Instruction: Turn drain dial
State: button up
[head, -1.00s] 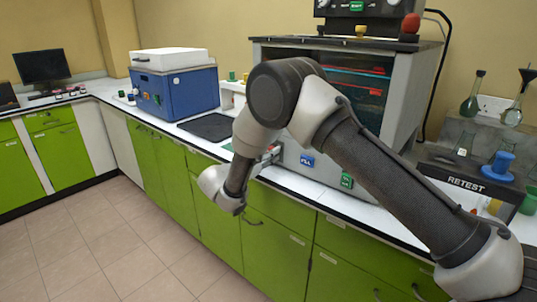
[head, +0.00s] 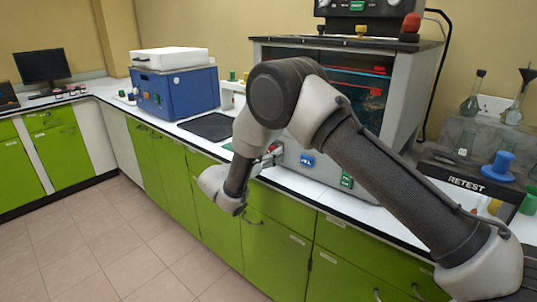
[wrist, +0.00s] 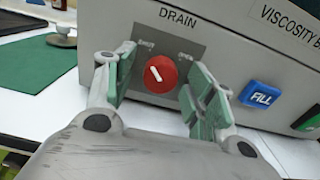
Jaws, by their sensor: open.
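The drain dial (wrist: 162,73) is a round red knob with a white pointer mark, tilted from upper left to lower right. It sits on a grey plate under the printed word DRAIN on the front of the viscosity bath (wrist: 220,38). My gripper (wrist: 163,80) is open in the wrist view, with one green-padded finger on each side of the dial. I see gaps between the fingers and the dial; I cannot tell their depth.
A blue FILL button (wrist: 260,95) and a green button (wrist: 310,118) are right of the dial. The white counter (wrist: 45,110) runs below the bath. A dark green mat (wrist: 40,65) lies to the left. A RETEST box (head: 470,183) stands at the right.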

jog(key=v, duration=1.2)
